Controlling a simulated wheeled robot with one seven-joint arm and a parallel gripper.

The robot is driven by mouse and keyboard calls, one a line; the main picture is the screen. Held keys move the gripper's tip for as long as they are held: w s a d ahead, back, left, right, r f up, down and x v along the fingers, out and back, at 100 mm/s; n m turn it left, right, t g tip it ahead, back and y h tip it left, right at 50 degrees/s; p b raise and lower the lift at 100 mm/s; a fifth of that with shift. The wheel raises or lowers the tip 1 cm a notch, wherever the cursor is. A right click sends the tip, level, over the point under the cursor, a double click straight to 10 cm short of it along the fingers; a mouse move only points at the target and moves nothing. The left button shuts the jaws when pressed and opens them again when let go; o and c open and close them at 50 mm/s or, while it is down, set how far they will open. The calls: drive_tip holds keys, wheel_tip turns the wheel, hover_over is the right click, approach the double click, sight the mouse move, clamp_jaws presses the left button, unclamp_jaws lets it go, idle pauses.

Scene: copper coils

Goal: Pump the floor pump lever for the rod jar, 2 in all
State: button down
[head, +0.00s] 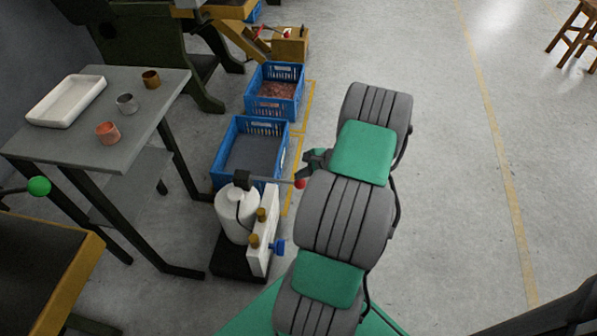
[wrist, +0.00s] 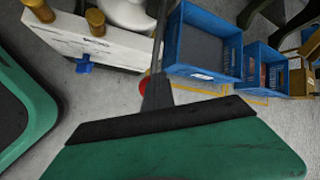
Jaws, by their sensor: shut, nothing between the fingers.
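The floor pump (head: 237,216) stands on a black base, with a white round tank and a white upright panel carrying brass knobs and a blue valve. Its lever (head: 270,180) sticks out to the right, about level, and ends in a red knob (head: 300,184). My gripper (head: 308,166) is shut and empty, close above the knob; I cannot tell whether they touch. In the wrist view the red knob (wrist: 145,86) is partly hidden behind my gripper (wrist: 156,90), and the pump panel (wrist: 85,42) is at the upper left. No thing is clearly marked as the rod jar.
Blue crates (head: 228,180) stand behind the pump, one with copper-coloured bits (head: 277,91). A yellow-edged bench (head: 60,285) is front left.

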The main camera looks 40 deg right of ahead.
drive_tip(key=shift+w+a+r+p, duration=0.15)
drive_tip(key=shift+r+p, duration=0.65)
drive_tip(key=shift+r, duration=0.2)
drive_tip(key=shift+w+a+r+p, duration=0.1)
drive_tip(key=shift+r+p, duration=0.7)
drive_tip(key=shift+r, duration=0.2)
drive_tip(key=shift+r, duration=0.1)
drive_tip(key=r+p, duration=0.4)
drive_tip(key=shift+w+a+r, duration=0.2)
drive_tip(key=shift+w+r, duration=0.05)
drive_tip(key=shift+r, duration=0.15)
